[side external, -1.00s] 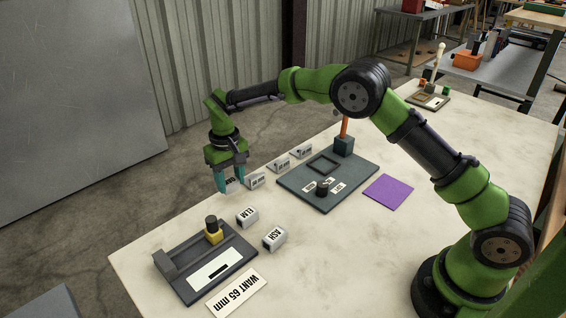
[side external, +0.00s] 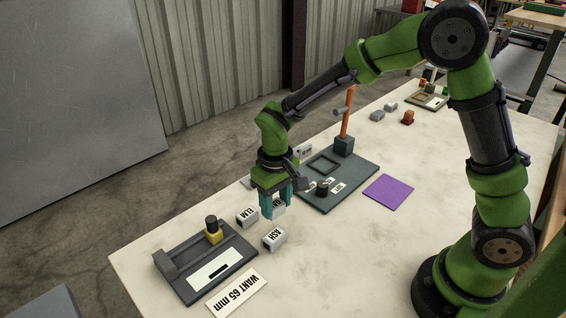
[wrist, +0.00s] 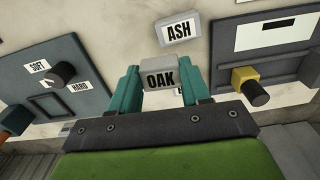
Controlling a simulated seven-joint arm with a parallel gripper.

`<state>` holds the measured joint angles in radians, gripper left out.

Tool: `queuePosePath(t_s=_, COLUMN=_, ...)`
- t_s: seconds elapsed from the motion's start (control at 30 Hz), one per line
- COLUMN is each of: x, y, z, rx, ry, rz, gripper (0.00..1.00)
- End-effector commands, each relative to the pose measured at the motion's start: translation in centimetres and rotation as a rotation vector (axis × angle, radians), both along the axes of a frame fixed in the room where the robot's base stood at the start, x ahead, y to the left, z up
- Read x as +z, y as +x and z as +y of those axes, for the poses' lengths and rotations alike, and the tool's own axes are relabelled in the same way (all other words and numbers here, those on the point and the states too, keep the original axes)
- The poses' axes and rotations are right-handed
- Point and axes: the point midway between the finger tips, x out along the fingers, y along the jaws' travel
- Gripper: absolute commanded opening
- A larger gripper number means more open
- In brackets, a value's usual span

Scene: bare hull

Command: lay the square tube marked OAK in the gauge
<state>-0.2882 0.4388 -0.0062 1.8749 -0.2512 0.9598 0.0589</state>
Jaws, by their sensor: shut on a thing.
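The OAK square tube (wrist: 160,78) is a short pale grey block with black letters, held between the two teal fingers in the wrist view. My gripper (side external: 275,208) is shut on it, and in the side view the fingers partly hide the tube (side external: 279,203). The gauge (side external: 170,262) is a dark grey fixture with a yellow block, black knob and end block, at the front left of the table. It also shows in the wrist view (wrist: 302,72). My gripper is right of and behind the gauge. Its height above the table is hard to tell.
The ELM tube (side external: 247,217) and ASH tube (side external: 274,238) stand between my gripper and the gauge. A WANT 65 mm card (side external: 238,294) lies before the gauge. A dark plate (side external: 352,180) with an orange lever (side external: 347,118) and a purple square (side external: 388,192) lie right.

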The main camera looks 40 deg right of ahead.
Motion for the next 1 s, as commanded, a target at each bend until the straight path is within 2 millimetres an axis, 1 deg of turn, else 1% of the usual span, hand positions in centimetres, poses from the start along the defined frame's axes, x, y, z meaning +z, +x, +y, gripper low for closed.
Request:
queuePosePath(t_s=0.03, x=0.3, y=-0.8, z=1.8, rx=0.043, ry=0.002, rz=-0.003, gripper=0.17)
queuePosePath(t_s=0.1, x=0.6, y=-2.0, z=4.3, rx=0.088, ry=0.003, rz=-0.006, gripper=0.17)
queuePosePath(t_s=0.2, x=0.9, y=-3.9, z=7.3, rx=0.119, ry=0.004, rz=-0.005, gripper=0.17)
queuePosePath(t_s=0.33, x=1.3, y=-6.0, z=9.9, rx=0.118, ry=0.003, rz=-0.003, gripper=0.17)
queuePosePath(t_s=0.43, x=1.3, y=-6.7, z=10.5, rx=0.076, ry=0.001, rz=0.002, gripper=0.17)
queuePosePath(t_s=0.47, x=1.2, y=-6.6, z=10.4, rx=0.059, ry=-0.001, rz=0.004, gripper=0.17)
queuePosePath(t_s=0.57, x=1.1, y=-5.6, z=11.1, rx=0.033, ry=-0.001, rz=0.005, gripper=0.17)
queuePosePath(t_s=0.8, x=0.4, y=-0.8, z=14.2, rx=0.032, ry=-0.001, rz=0.005, gripper=0.17)
queuePosePath(t_s=1.0, x=0.0, y=2.8, z=16.7, rx=0.032, ry=-0.002, rz=0.005, gripper=0.17)
